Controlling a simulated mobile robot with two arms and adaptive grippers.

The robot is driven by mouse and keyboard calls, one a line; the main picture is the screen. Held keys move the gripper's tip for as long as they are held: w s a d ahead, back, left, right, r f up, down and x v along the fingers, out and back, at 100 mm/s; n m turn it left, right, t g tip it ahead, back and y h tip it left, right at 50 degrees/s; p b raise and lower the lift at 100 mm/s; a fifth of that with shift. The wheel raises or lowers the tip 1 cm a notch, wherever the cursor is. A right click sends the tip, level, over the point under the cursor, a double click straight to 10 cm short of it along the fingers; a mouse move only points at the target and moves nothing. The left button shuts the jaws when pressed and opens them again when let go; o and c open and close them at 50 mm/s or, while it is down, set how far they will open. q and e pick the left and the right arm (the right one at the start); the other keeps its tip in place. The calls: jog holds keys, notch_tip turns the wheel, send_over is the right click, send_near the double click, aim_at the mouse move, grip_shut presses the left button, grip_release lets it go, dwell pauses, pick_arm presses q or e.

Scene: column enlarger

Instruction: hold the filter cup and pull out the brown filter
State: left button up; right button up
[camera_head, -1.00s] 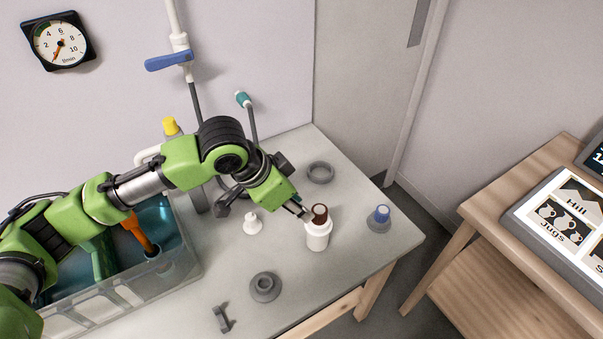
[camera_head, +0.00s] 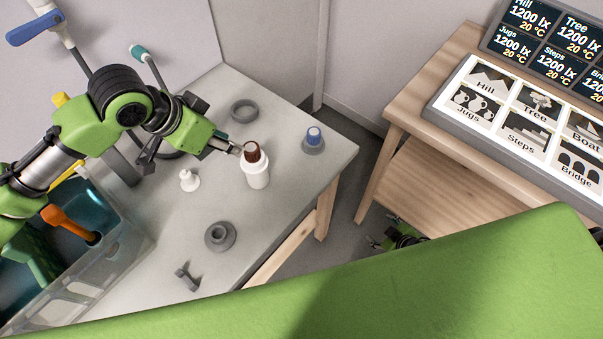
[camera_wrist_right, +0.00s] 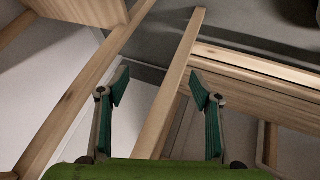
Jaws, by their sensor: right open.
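The filter cup (camera_head: 256,175) is white and stands upright near the right end of the grey worktop. The brown filter (camera_head: 252,153) sits in its top and sticks out above the rim. My left gripper (camera_head: 236,149) reaches in from the left, its fingertips at the upper left of the cup, by the brown filter. Whether they grip anything is too small to tell. My right gripper (camera_head: 378,243) is low between the two tables, partly behind my own green arm. In the right wrist view it is open and empty (camera_wrist_right: 158,88), with wooden table framing beyond.
A blue-topped grey piece (camera_head: 313,140), a grey ring (camera_head: 243,110), a small white piece (camera_head: 189,180) and a grey flanged part (camera_head: 220,236) stand around the cup. A clear bin (camera_head: 110,268) is at left. A wooden side table (camera_head: 415,107) with picture panels is at right.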

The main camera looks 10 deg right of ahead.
jog(key=w+r+n+t+y, duration=0.2)
jog(key=w+r+n+t, duration=0.15)
jog(key=w+r, duration=0.85)
jog(key=w+a+r+n+y, duration=0.2)
jog(key=a+r+n+y, duration=0.15)
jog(key=r, duration=0.85)
jog(key=m+g+y, duration=0.3)
jog(key=y, duration=0.3)
send_near(257, 170)
jog(key=shift+h, duration=0.25)
jog(key=w+a+f, duration=0.8)
jog(key=f, duration=0.1)
jog(key=shift+w, duration=0.4)
jog(key=c, duration=1.3)
